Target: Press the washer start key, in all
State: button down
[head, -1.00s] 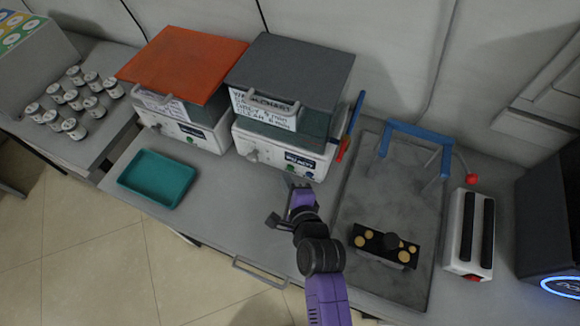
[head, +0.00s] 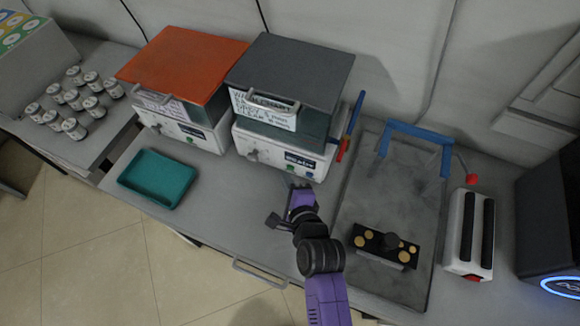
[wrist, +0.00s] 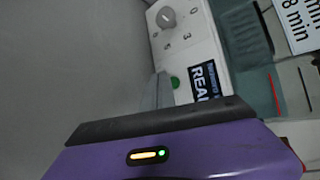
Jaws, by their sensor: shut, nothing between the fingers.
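The machine with the dark grey lid (head: 290,75) has a white front panel (head: 262,148) with a dial, a dark display and small coloured keys. Its name is not clear to me. In the wrist view I see the dial (wrist: 166,17), a round green key (wrist: 175,82) and the display (wrist: 203,82), whose visible letters read "REA". My gripper (head: 290,184) is shut and empty, low in front of this panel. In the wrist view the fingertips (wrist: 163,82) are close beside the green key; whether they touch it I cannot tell.
A similar machine with an orange lid (head: 182,65) stands to the left. A teal tray (head: 158,178) lies in front of it. To the right are a grey slab (head: 350,215) with a blue frame (head: 420,133) and a white unit with black slots (head: 458,245). White jars (head: 73,130) stand far left.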

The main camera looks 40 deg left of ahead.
jog(key=shift+w, duration=0.15)
dwell(0.5)
jog(key=shift+w+a, duration=0.1)
jog(key=shift+w, duration=0.15)
jog(key=shift+w+a, duration=0.1)
jog(key=shift+w, duration=0.3)
dwell(0.9)
jog(key=shift+s, duration=0.1)
jog(key=shift+s+d+p, duration=0.2)
jog(key=shift+s+p, duration=0.2)
jog(key=shift+s, duration=0.3)
jog(key=shift+s, duration=0.1)
jog(key=shift+s+d+r+p, duration=0.1)
jog(key=shift+s+d+p, duration=0.15)
jog(key=shift+s+p, duration=0.6)
jog(key=shift+s+d+p, duration=0.2)
jog(key=shift+s+p, duration=0.05)
jog(key=shift+s, duration=0.5)
jog(key=shift+s+d+p, duration=0.15)
jog(key=shift+s+p, duration=0.05)
jog(key=shift+s, duration=0.55)
